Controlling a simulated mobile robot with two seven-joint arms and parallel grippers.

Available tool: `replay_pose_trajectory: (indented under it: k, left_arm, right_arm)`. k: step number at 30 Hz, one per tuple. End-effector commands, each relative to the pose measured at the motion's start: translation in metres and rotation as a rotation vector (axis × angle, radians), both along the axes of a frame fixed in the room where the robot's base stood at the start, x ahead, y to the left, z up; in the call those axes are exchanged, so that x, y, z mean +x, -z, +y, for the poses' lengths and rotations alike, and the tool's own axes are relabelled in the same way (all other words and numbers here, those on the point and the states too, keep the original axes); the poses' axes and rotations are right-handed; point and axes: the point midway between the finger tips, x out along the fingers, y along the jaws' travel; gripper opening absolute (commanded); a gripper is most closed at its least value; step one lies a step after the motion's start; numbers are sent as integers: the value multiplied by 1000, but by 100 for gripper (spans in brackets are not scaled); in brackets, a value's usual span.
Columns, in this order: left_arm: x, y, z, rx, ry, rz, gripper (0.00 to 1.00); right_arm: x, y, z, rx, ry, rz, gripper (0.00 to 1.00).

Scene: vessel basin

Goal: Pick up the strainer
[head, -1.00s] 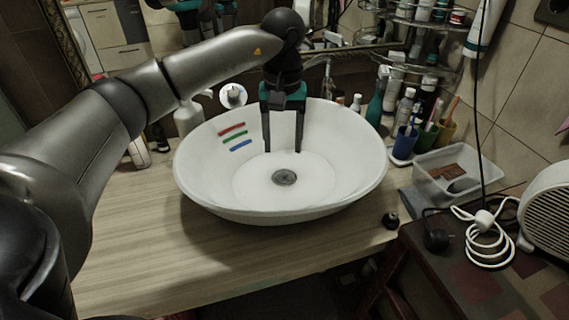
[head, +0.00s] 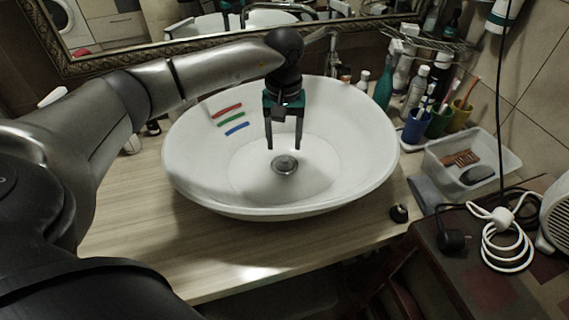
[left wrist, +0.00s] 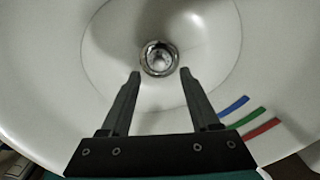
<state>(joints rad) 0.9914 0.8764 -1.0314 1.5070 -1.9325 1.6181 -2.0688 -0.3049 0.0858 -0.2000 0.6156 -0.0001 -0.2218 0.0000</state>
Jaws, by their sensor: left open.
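The strainer (head: 284,165) is a small round metal piece at the bottom of the white oval basin (head: 200,175). In the left wrist view the strainer (left wrist: 159,59) is a shiny ring with a darker rim, just beyond the fingertips and between their lines. My left gripper (head: 284,148) points down inside the basin, open and empty, with its fingertips apart above the strainer. Its two fingers also show in the left wrist view (left wrist: 160,73). My right gripper is not in view.
Red, green and blue stripes (head: 231,119) mark the basin's left inner wall. Cups with brushes (head: 418,125) and a clear plastic box (head: 470,160) stand to the right. A small black object (head: 399,213) lies near the counter's front edge. The wooden counter (head: 130,235) is clear at front left.

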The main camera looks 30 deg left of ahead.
Motion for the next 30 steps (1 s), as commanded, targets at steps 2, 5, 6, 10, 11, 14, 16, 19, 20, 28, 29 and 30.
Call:
replay_pose_trajectory:
  k: [2,5,6,10,11,14,16,19,20,28,29,30]
  left_arm:
    - [0,3,0,1,1,-1,62]
    - [1,9,0,0,1,0,62]
    - [1,14,0,-1,1,1,62]
    - [2,33,0,0,-1,2,62]
    - [2,38,0,0,0,4,62]
    - [3,51,0,-2,0,1,62]
    - [3,55,0,-1,0,-1,62]
    - [3,54,0,-1,1,-3,62]
    - [3,54,0,-1,1,-3,62]
    - [3,54,0,-1,0,-2,38]
    - [3,54,0,-1,0,-2,34]
    - [3,54,0,-1,0,-2,30]
  right_arm:
    - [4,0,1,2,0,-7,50]
    - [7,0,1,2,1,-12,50]
    - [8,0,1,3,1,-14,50]
    - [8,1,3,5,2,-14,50]
    - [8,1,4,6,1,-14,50]
    - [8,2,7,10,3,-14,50]
    - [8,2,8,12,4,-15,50]
    - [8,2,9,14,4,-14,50]
    - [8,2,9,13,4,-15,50]
    - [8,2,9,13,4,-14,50]
    - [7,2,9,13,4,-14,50]
    - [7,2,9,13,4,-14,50]
